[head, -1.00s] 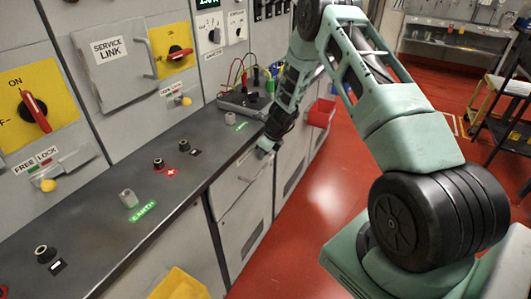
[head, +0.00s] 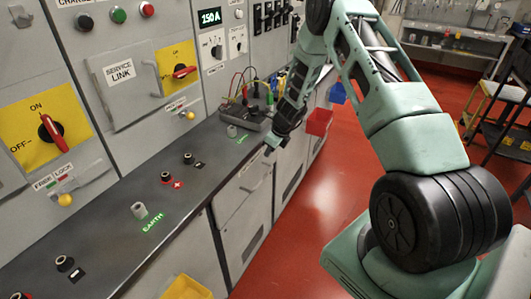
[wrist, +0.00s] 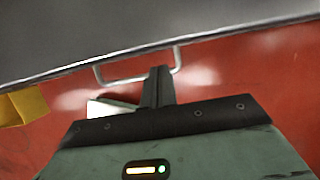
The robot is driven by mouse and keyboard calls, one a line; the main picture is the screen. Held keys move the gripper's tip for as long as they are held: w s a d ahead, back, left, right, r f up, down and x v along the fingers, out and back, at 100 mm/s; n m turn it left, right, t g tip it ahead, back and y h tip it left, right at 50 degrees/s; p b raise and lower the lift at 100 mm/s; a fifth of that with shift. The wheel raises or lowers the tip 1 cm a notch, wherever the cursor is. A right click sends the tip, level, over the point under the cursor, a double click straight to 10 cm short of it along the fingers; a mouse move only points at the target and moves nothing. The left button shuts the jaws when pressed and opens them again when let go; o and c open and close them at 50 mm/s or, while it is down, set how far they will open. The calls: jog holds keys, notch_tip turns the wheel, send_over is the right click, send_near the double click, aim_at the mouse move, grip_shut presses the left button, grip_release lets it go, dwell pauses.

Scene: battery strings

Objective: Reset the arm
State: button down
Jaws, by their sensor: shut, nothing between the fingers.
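My arm (head: 410,125) reaches from the right of the head view, bent at a high elbow, with its lower part hanging down toward the bench edge. My gripper (head: 269,148) points downward beside the front edge of the grey bench (head: 215,160); whether it touches the edge cannot be told. In the wrist view my gripper (wrist: 160,75) has its fingers together and empty, over the red floor close to the bench edge. A bar handle (wrist: 103,75) shows behind the fingertips.
Terminals and a grey EARTH post (head: 139,210) stand on the bench. A test box with coloured leads (head: 255,112) sits farther along. Red (head: 319,121) and yellow (head: 186,288) bins hang on the cabinet fronts.

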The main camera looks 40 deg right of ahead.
jog(key=s+a+r+n+g, duration=0.1)
jog(key=s+a+r+n, duration=0.35)
jog(key=r+n, duration=0.3)
jog(key=s+a+r+n, duration=0.3)
jog(key=a+r+n, duration=0.3)
jog(key=r+n, duration=0.15)
jog(key=s+a+r+n+h, duration=0.1)
jog(key=s+a+r+n, duration=0.35)
jog(key=s+n, duration=0.35)
jog(key=s+a+r+n+h, duration=0.1)
jog(key=s+a+r+n, duration=0.2)
jog(key=s+r+n, duration=0.35)
jog(key=s+a+n+g, duration=0.3)
jog(key=s+a+n, duration=0.6)
jog(key=s+a, duration=0.5)
jog(key=a, duration=0.3)
jog(key=shift+s+a+n+y, duration=0.35)
jog(key=shift+y, duration=0.05)
jog(key=shift+r, duration=0.1)
